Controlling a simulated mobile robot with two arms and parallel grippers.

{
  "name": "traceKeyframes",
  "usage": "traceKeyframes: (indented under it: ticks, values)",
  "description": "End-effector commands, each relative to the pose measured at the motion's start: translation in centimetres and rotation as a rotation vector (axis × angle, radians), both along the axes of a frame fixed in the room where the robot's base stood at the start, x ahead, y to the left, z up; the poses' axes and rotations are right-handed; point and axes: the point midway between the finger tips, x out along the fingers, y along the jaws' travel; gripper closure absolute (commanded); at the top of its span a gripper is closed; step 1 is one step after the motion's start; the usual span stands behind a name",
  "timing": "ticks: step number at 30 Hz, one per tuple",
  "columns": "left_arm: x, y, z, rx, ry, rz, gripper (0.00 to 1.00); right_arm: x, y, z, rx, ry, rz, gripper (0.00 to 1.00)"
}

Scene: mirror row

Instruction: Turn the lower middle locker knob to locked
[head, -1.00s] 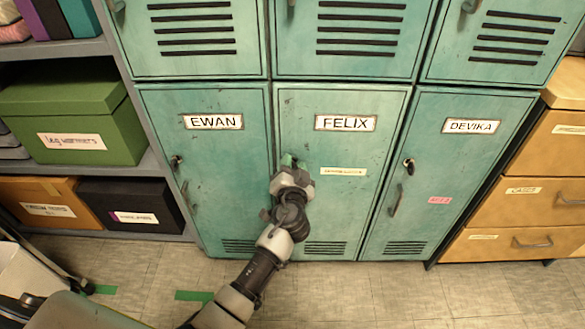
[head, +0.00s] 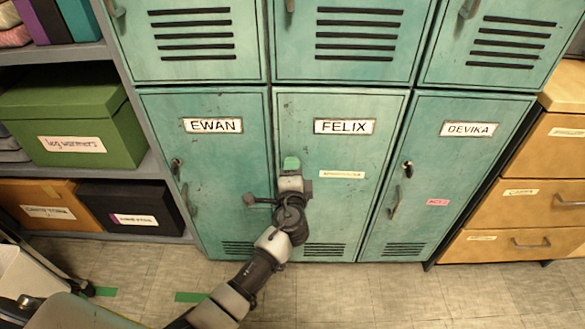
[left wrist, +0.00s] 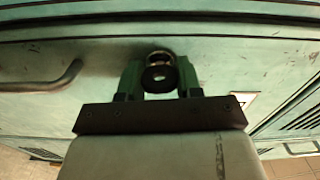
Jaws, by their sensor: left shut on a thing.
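The lower middle locker (head: 360,205) is the teal door labelled FELIX (head: 344,127), and it is closed. My left gripper (head: 291,163) is at the upper left part of this door and covers its knob in the head view. In the left wrist view the knob (left wrist: 160,78) is dark and round with a shiny metal ring, between the two green fingers of my left gripper (left wrist: 159,72). The fingers are shut on it. The door's handle (left wrist: 40,80) shows to the left in the wrist view. I cannot read the knob's lock marking. My right gripper is out of view.
The EWAN locker (head: 225,190) and the DEVIKA locker (head: 430,180) stand closed on either side. Shelves with a green box (head: 75,110) are at left, and wooden drawers (head: 530,190) at right. The tiled floor (head: 340,290) in front is mostly clear.

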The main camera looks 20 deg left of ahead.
Motion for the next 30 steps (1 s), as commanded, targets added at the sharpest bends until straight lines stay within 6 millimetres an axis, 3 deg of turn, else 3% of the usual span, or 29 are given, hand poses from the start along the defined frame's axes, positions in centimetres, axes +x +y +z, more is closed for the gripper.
traceKeyframes:
  ticks: [10,23,24,28,30]
  values:
    - [0.0,-0.1,0.0,0.094,0.027,-0.002,0.89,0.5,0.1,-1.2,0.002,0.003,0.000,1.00]
    - [0.0,-0.1,-0.1,0.103,0.029,-0.002,0.89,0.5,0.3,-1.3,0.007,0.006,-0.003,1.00]
    - [0.0,-0.1,-0.1,0.102,0.029,-0.002,0.60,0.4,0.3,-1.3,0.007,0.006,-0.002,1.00]
    - [0.0,-0.1,-0.1,0.101,0.029,-0.002,0.40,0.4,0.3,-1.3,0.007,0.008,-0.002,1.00]
    - [0.0,0.0,-0.1,0.101,0.029,-0.001,0.39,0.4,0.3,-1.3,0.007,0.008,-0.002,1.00]
